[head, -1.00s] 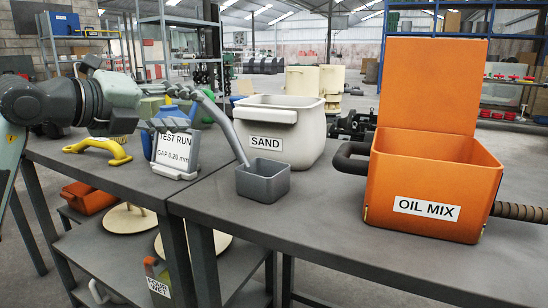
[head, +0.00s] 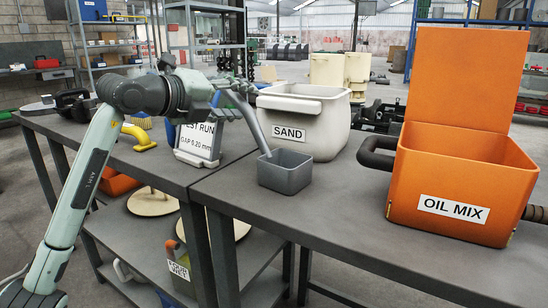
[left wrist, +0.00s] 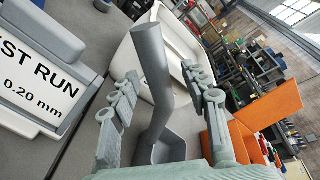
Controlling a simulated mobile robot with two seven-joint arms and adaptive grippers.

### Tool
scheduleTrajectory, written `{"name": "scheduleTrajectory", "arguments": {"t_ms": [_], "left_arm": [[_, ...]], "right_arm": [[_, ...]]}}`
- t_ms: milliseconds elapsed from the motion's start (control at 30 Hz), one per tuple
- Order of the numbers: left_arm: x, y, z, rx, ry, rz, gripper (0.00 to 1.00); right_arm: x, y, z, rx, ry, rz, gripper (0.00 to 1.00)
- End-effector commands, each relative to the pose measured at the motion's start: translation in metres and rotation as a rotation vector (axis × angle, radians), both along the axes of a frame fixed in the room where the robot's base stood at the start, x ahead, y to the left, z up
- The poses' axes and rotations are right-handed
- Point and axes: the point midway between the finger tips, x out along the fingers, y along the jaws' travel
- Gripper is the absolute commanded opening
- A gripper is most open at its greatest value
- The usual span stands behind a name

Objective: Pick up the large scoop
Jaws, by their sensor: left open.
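The large scoop (head: 285,176) is a grey square cup with a long bent handle. Its cup rests on the grey bench in front of the sand bin, and the handle rises up and to the left. My left gripper (head: 232,100) is at the upper part of the handle and is open. In the left wrist view, the handle (left wrist: 155,70) runs between the two spread fingers (left wrist: 163,105), with a gap on each side. The cup (left wrist: 170,148) shows below, partly hidden by the handle. My right gripper is not in view.
The white sand bin (head: 318,132) stands just behind the scoop. The orange oil mix bin (head: 410,185), lid raised, stands to the right. The test run sign (head: 195,145) is close left of the scoop. Bench (head: 340,210) between scoop and orange bin is clear.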

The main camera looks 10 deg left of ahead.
Motion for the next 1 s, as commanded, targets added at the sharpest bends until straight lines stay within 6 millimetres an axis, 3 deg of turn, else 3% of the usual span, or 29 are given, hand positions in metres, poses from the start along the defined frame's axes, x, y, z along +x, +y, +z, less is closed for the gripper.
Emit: {"name": "scheduleTrajectory", "arguments": {"t_ms": [67,400,1000], "left_arm": [[-0.0002,0.0001,0.0,0.0,0.0,0.0,0.42],[-0.0003,0.0003,-0.0002,0.0,0.001,0.001,0.0],[-0.0005,0.0004,0.0021,-0.001,-0.002,0.0,0.0]], "right_arm": [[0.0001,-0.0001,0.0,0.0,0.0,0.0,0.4],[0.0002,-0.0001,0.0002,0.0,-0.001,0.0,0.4],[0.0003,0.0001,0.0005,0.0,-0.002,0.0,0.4]]}}
